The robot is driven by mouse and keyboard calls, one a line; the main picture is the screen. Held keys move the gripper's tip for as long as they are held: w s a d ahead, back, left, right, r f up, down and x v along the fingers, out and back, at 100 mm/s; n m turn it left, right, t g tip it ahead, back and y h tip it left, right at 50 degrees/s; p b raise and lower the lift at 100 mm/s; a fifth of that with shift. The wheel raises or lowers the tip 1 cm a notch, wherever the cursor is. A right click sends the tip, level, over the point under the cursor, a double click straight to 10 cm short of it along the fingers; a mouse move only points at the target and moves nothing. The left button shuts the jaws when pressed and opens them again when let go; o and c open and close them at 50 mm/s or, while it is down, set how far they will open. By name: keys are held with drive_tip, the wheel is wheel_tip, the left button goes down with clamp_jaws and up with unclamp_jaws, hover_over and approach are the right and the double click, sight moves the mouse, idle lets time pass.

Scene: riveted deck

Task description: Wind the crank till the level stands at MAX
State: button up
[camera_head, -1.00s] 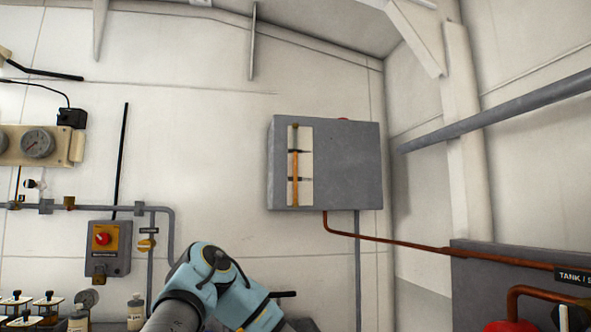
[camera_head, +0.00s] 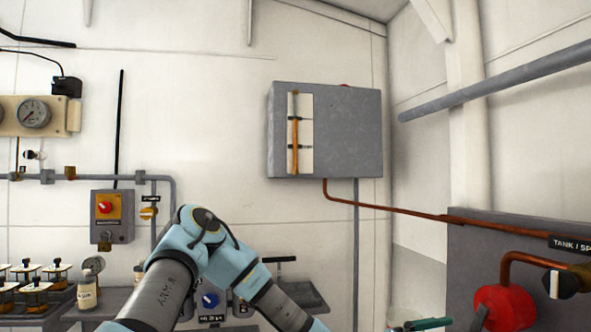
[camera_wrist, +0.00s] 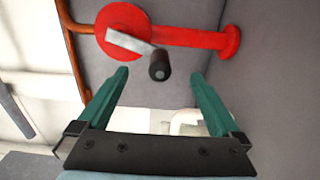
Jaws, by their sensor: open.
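The red pump body (camera_wrist: 170,36) carries the crank, a pale metal arm (camera_wrist: 130,43) with a black handle (camera_wrist: 160,66), in the wrist view. The red housing also shows at lower right in the head view (camera_head: 503,307). My gripper (camera_wrist: 160,73) is open, with its teal fingers either side of the handle in the picture. The handle appears beyond the fingertips, and no contact shows. The level gauge (camera_head: 299,131) on the grey tank (camera_head: 345,135) shows an orange column with two dark marks. Its exact level and mark labels are too small to read.
A copper pipe (camera_head: 400,207) runs from the tank to the grey panel (camera_head: 530,245) around the pump. A grey rail (camera_head: 495,95) crosses at upper right. A switch box (camera_head: 112,217), a pressure dial (camera_head: 34,113) and several small bottles and valves stand at left.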

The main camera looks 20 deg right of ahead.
drive_tip(key=a+p, duration=0.1)
drive_tip(key=a, duration=0.5)
drive_tip(key=shift+w+a, duration=0.15)
drive_tip(key=shift+w, duration=0.05)
idle(0.4)
drive_tip(key=w+a+f+m+t+y, duration=0.1)
drive_tip(key=w+a+f+t+y, duration=0.1)
drive_tip(key=w+a+f+y, duration=0.45)
drive_tip(key=w+a+f+m+t+y, duration=0.1)
drive_tip(key=a+f+m+y, duration=0.2)
drive_tip(key=a, duration=0.7)
drive_tip(key=w+a+r+n+t+y, duration=0.15)
drive_tip(key=a+y, duration=0.45)
drive_tip(key=a, duration=1.1)
drive_tip(key=s+a+r+n+g+y, duration=0.2)
drive_tip(key=s+a+r, duration=0.6)
drive_tip(key=a, duration=0.4)
drive_tip(key=shift+s+a, duration=0.15)
